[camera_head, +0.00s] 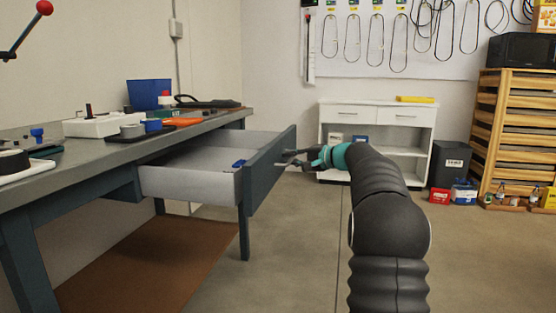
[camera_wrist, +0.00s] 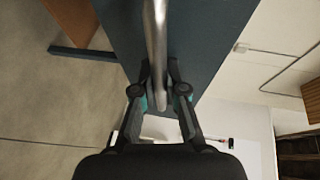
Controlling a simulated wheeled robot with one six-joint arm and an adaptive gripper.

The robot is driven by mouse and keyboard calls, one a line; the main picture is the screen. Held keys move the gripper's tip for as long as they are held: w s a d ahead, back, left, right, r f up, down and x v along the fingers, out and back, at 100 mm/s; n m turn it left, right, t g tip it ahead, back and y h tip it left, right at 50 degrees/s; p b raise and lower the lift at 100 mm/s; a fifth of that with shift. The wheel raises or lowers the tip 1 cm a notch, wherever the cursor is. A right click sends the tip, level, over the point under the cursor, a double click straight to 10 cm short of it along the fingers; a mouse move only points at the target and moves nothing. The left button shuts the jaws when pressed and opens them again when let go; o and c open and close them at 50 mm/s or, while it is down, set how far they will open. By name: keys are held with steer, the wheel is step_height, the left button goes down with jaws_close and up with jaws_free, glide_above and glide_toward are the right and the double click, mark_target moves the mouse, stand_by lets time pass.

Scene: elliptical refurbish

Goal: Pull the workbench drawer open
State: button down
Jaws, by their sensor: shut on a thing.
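The workbench drawer (camera_head: 192,183) stands well out from under the bench top in the head view. Its inside shows, with a small blue item (camera_head: 239,163) near the front. The dark blue drawer front (camera_head: 270,172) faces my arm. My gripper (camera_head: 290,157) is at the drawer front's outer face. In the wrist view, my gripper (camera_wrist: 160,92) is shut on the silver bar handle (camera_wrist: 156,40), one finger on each side. The drawer front (camera_wrist: 205,35) lies just behind the handle. The handle is too small to make out in the head view.
The workbench (camera_head: 60,171) carries several tools and a blue bin (camera_head: 149,93). A white cabinet (camera_head: 375,118), a black bin (camera_head: 450,163) and a wooden rack (camera_head: 515,130) stand at the back. The floor (camera_head: 295,255) right of the bench is clear.

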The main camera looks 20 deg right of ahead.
steer(key=shift+s+d, duration=0.4)
steer(key=shift+d, duration=0.1)
steer(key=c, duration=1.5)
jaws_free()
steer(key=v, duration=1.2)
steer(key=shift+d, duration=0.1)
